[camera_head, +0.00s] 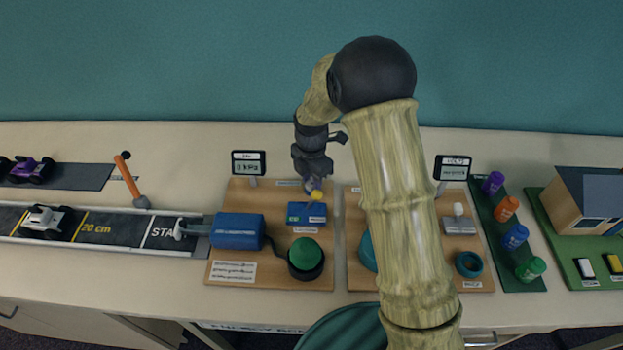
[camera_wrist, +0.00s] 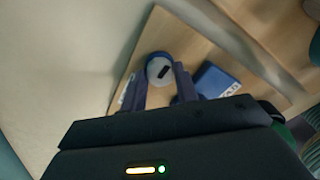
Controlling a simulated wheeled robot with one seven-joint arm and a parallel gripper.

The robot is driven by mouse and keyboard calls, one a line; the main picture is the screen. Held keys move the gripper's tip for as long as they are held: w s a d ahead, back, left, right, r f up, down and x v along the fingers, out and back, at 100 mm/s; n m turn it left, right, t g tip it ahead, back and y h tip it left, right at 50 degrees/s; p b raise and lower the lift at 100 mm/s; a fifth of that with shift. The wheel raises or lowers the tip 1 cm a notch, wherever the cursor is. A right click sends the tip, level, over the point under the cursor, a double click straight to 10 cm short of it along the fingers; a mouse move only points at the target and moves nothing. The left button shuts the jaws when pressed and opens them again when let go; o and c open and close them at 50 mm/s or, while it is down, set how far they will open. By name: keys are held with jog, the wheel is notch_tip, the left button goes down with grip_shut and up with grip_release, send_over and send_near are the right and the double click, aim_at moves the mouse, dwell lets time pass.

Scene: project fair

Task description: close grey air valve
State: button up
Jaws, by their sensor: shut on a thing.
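The grey air valve (camera_wrist: 159,69) shows in the wrist view as a round grey knob with a black bar mark on a blue base. My gripper (camera_wrist: 160,78) has one dark finger on each side of it and is shut on it. In the head view my gripper (camera_head: 315,188) points down at the back of the left wooden board (camera_head: 232,192); the valve is hidden behind it there.
Close by on the board are a blue box (camera_head: 300,213), a green dome button (camera_head: 305,254) and a blue cylinder (camera_head: 237,231). A pressure display (camera_head: 248,164) stands behind, seeming to read 0 kPa. A track with a toy car (camera_head: 45,220) lies left.

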jog(key=shift+r+m, duration=0.1)
jog(key=shift+m, duration=0.3)
jog(key=m+p, duration=0.1)
jog(key=m, duration=0.2)
jog(key=shift+m, duration=0.3)
jog(key=m+p, duration=0.1)
jog(key=m, duration=0.3)
jog(key=shift+m, duration=0.3)
jog(key=m, duration=0.4)
jog(key=shift+w, duration=0.1)
jog(key=m, duration=0.4)
jog(key=shift+m+p, duration=0.3)
jog(key=shift+p, duration=0.1)
jog(key=o, duration=1)
